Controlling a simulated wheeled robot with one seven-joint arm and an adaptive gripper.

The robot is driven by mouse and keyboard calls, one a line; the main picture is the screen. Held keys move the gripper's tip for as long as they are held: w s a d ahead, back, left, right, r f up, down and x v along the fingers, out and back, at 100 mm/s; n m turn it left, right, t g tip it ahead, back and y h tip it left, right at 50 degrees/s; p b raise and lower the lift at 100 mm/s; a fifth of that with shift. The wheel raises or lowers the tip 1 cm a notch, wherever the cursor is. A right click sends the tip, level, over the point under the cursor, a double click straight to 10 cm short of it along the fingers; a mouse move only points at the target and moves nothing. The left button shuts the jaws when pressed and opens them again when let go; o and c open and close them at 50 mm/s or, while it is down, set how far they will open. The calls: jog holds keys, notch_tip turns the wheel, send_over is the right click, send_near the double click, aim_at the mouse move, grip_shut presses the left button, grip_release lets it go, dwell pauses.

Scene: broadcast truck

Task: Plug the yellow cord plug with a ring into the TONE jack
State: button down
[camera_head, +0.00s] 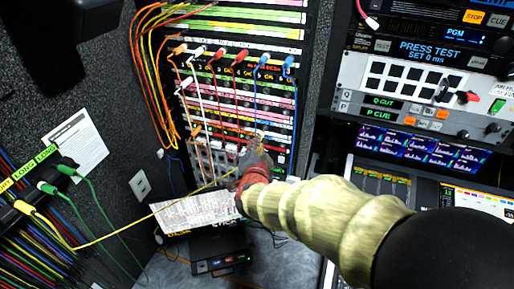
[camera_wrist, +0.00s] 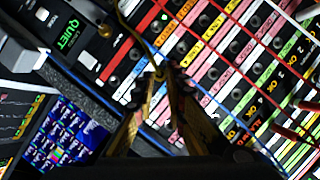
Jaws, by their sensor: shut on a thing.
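My gripper (camera_head: 256,152) is at the lower right part of the patch panel, close in front of the jack rows. In the wrist view its two fingers (camera_wrist: 160,82) close together on the yellow cord plug (camera_wrist: 157,72), which is small and mostly hidden between the tips. The yellow cord (camera_head: 130,233) runs from the hanger at lower left up to my gripper. In the wrist view the cord (camera_wrist: 124,22) curves up from the fingertips. The plug's ring is not clear. The TONE label is too small to read, so I cannot tell which jack it is.
The patch panel (camera_head: 240,95) has orange, white, red and blue cords plugged in, some hanging across lower rows. A cord hanger (camera_head: 30,207) with green plugs (camera_head: 47,187) is at left. A white printed sheet (camera_head: 196,213) lies below the panel. Equipment and screens (camera_head: 425,148) stand at right.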

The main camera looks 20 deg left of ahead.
jog(key=shift+w+d+b, duration=0.1)
jog(key=shift+w+b, duration=0.4)
jog(key=shift+w, duration=0.9)
jog(key=c, duration=1.7)
grip_release()
jog(key=shift+c, duration=0.2)
jog(key=v, duration=1.2)
